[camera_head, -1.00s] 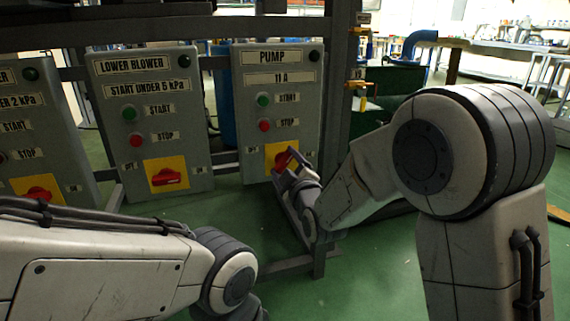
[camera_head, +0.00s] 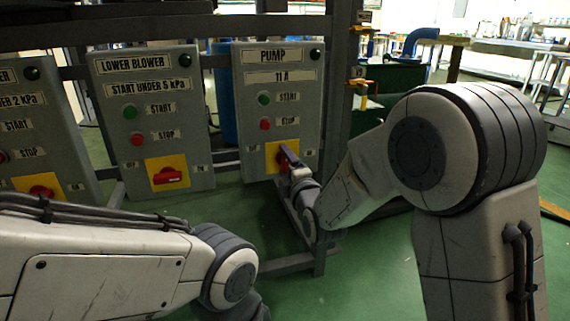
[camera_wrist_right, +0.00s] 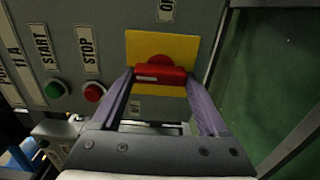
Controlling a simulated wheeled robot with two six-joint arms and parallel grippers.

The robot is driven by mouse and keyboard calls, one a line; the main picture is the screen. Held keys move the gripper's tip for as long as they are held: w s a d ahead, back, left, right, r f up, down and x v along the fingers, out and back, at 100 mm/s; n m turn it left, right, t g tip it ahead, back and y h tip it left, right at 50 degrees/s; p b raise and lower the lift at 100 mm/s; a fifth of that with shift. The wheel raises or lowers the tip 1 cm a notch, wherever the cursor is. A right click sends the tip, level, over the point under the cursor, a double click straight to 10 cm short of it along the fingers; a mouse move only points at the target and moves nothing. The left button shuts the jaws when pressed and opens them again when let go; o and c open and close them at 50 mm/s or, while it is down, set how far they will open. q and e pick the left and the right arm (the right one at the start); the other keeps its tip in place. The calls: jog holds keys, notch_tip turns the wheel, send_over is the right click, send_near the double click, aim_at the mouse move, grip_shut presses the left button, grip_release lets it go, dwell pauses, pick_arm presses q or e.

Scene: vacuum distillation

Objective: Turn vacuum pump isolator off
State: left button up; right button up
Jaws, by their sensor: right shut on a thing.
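The pump isolator is a red rotary handle on a yellow plate (camera_head: 272,157) low on the grey PUMP panel (camera_head: 252,90). My right gripper (camera_head: 290,158) reaches it from the lower right and hides most of the handle in the head view. In the right wrist view, the red handle (camera_wrist_right: 160,75) sits between the purple fingers of my right gripper (camera_wrist_right: 162,82), which is shut on it. The handle lies along the panel's up-down direction, with a small label on either side of the plate. My left arm shows at the lower left, but its gripper is out of view.
A dark frame post (camera_head: 338,110) rises right of the PUMP panel. Green floor is open below.

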jog(key=shift+f, duration=0.1)
dwell(0.3)
jog(key=o, duration=1.2)
jog(key=shift+o, duration=0.2)
jog(key=shift+s, duration=0.15)
jog(key=b+v, duration=0.2)
jog(key=v, duration=0.8)
jog(key=shift+s, duration=0.15)
